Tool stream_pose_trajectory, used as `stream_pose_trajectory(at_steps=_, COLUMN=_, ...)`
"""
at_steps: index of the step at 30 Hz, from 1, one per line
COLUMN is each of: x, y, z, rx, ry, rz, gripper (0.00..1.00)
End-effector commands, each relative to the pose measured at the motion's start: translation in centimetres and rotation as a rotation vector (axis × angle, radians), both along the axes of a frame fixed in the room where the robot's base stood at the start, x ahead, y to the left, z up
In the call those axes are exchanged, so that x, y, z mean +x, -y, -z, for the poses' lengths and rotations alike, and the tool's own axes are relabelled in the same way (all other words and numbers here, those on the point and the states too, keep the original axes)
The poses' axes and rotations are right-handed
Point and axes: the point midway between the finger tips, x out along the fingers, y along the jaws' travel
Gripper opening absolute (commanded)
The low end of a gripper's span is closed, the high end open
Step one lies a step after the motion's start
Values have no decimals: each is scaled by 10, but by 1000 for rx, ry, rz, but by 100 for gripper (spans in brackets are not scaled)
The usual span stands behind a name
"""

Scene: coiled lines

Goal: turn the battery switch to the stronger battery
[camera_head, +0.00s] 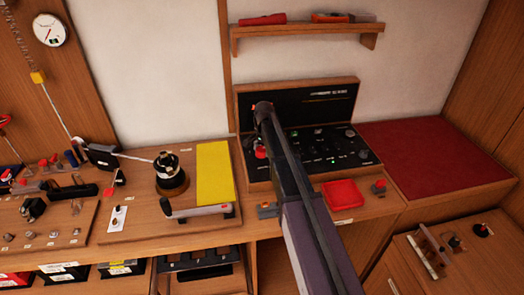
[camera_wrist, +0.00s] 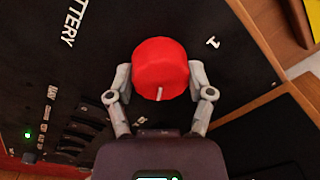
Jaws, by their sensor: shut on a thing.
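The battery switch is a red round knob (camera_wrist: 161,69) on a black panel in the wrist view. A white mark on it points toward the bottom of that picture. The printed "1" is up and right of the knob, and part of the word "BATTERY" is up and left. My gripper (camera_wrist: 160,88) has one finger on each side of the knob and is shut on it. In the head view the red knob (camera_head: 261,152) shows at the left of the black panel (camera_head: 318,140), beside my arm. My arm hides much of the gripper there.
A round gauge (camera_head: 50,29) hangs at the upper left. A yellow pad (camera_head: 214,172) lies on the bench left of the panel, and a red tray (camera_head: 343,195) stands in front of it. A shelf (camera_head: 305,30) is above. Batteries (camera_head: 62,272) stand below the bench.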

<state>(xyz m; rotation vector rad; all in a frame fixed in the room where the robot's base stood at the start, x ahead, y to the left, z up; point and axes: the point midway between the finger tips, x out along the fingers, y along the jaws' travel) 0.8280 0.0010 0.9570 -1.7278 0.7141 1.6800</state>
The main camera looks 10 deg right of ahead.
Motion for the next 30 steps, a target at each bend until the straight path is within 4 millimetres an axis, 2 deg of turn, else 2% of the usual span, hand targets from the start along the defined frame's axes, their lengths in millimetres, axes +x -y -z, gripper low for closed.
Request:
stream_pose_trajectory(at_steps=8, x=-1, y=1, z=0, rx=-1, ry=-3, rz=-75, gripper=21)
stream_pose_trajectory(at_steps=14, x=-1, y=1, z=1, rx=-1, ry=-4, rz=-197, gripper=21)
stream_pose_trajectory(at_steps=30, x=-1, y=1, z=1, rx=-1, ry=-5, rz=-690, gripper=21)
